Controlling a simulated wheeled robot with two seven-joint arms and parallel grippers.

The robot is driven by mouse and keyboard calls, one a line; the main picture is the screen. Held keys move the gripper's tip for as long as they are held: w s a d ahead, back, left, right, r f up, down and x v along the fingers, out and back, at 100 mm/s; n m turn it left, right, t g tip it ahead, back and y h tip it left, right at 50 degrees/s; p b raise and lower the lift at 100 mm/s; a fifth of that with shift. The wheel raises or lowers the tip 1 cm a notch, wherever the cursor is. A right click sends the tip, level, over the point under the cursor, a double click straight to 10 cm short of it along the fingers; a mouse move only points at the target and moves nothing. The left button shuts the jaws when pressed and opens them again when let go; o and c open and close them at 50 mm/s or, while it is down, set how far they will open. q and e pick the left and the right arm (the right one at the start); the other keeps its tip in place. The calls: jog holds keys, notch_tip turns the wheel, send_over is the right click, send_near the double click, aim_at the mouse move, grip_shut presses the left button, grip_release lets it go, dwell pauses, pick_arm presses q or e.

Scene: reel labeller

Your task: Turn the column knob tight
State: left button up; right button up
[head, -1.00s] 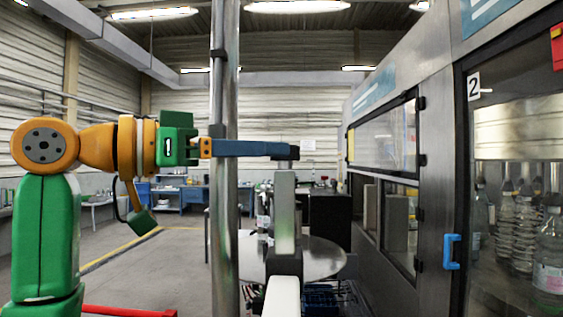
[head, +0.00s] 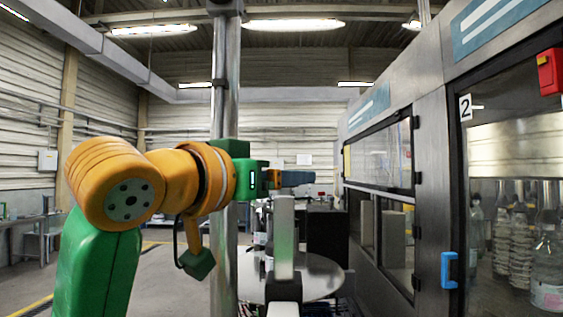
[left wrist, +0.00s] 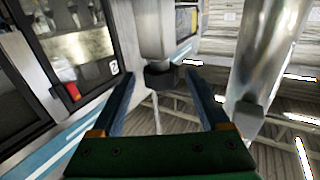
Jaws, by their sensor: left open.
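The column knob (left wrist: 163,77) is a dark knob at the end of a grey column (left wrist: 152,25) in the left wrist view. In the head view the grey column (head: 284,238) stands upright in front of the round table, and the knob on its top is mostly hidden by my left gripper (head: 300,179). My left gripper (left wrist: 163,92) is open, with one blue finger on each side of the knob near the fingertips. A gap shows on both sides of the knob, so no contact is visible. My right gripper is not in view.
A thick steel post (head: 225,90) stands close beside my left arm, and also shows in the left wrist view (left wrist: 262,60). The glazed machine cabinet with a blue door handle (head: 449,270) fills the right. A round metal table (head: 318,275) lies below.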

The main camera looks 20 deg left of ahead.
pick_arm(q)
jog(key=shift+w+f, duration=0.15)
jog(key=shift+w, duration=0.9)
jog(key=shift+s+d, duration=0.1)
jog(key=shift+s, duration=0.2)
jog(key=c, duration=0.3)
grip_shut()
jog(key=shift+h, duration=0.4)
jog(key=shift+m+g+h, duration=1.05)
jog(key=shift+m+h, duration=0.4)
jog(key=shift+h, duration=0.3)
jog(key=shift+m+g+h, duration=1.05)
jog(key=shift+m+h, duration=0.4)
jog(key=shift+h, duration=0.6)
